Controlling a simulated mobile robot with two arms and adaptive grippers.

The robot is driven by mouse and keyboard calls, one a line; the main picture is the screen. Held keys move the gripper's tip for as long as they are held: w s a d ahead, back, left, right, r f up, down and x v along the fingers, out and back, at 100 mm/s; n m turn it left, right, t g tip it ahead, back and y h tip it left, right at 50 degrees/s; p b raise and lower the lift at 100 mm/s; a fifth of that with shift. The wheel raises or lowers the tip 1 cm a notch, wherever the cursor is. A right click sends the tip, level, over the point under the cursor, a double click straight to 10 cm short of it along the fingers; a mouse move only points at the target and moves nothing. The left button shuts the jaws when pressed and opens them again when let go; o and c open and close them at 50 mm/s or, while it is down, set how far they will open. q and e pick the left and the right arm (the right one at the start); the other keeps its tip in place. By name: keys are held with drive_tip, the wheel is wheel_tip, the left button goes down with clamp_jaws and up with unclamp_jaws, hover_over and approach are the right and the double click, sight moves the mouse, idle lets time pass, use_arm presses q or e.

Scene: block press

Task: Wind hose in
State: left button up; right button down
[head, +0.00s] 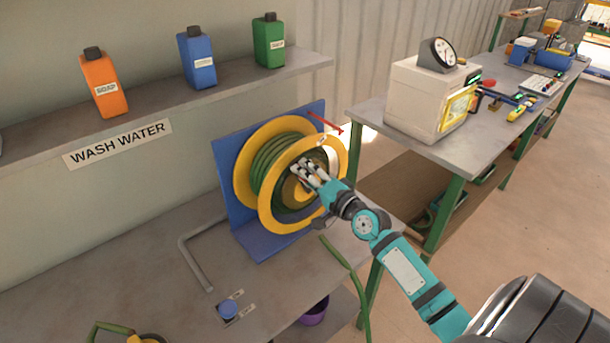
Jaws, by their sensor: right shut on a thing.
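The hose reel has two yellow flanges (242,172) and stands in a blue bracket (228,165) on the grey bench. Green hose (266,160) is wound in several turns between the flanges. A loose length of green hose (345,262) runs down past the bench's front edge. My right gripper (307,174) is at the near face of the reel, shut on a part there, seemingly its crank handle. The fingers hide most of that part. My left gripper is not in view.
A blue knob (228,309) and a bent grey pipe (190,258) are on the bench. A red lever (326,123) sticks out near the bracket's top. Soap bottles (101,85) stand on the shelf. A second table (375,117) holds a white machine (415,95).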

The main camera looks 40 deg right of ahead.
drive_tip(key=c, duration=0.9)
unclamp_jaws()
drive_tip(key=shift+o, duration=0.2)
drive_tip(key=s+d, duration=0.1)
drive_tip(key=s, duration=1.1)
